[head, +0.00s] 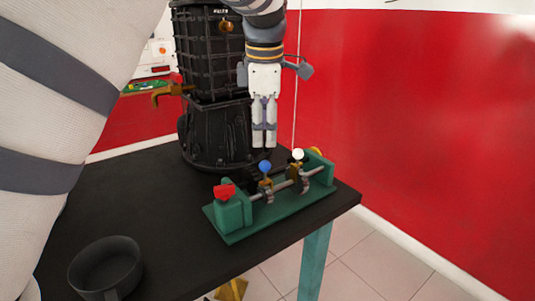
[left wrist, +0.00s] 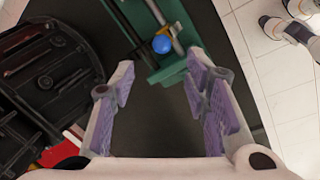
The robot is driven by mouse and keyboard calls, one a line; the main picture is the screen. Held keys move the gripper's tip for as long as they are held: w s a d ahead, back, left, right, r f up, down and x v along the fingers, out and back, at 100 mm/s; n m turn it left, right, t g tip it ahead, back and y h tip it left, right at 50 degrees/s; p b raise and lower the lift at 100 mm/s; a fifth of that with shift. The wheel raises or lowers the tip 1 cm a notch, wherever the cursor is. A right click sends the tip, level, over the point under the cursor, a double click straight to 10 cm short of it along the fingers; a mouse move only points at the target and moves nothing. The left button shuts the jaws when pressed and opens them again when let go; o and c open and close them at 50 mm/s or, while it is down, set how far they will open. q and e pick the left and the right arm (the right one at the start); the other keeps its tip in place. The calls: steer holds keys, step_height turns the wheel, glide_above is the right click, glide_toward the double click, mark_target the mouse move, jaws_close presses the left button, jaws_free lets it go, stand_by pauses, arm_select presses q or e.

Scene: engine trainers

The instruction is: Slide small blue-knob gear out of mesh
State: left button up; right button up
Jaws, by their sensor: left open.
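The gear trainer is a green base (head: 275,219) with upright end blocks and a grey shaft, near the table's right edge. The blue knob (head: 265,166) stands on a small brass-coloured gear (head: 266,184) around the shaft. A white knob (head: 298,154) tops another brass-coloured part farther along the shaft. My left gripper (head: 264,145) points down, apart from and just above and behind the blue knob. In the left wrist view the blue knob (left wrist: 162,44) shows beyond the open, empty fingers (left wrist: 161,68). Gear teeth are too small to make out. My right gripper is not in view.
A red knob (head: 224,191) sits on the near end block. A tall black engine (head: 214,135) stands close behind the trainer. The table middle is clear.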

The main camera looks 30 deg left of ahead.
mark_target(265, 162)
arm_select(q)
steer(key=f, duration=0.3)
steer(key=w+f, duration=0.1)
steer(key=f, duration=0.6)
steer(key=shift+w+a+f, duration=0.2)
steer(key=shift+a+f, duration=0.1)
steer(key=shift+a, duration=0.05)
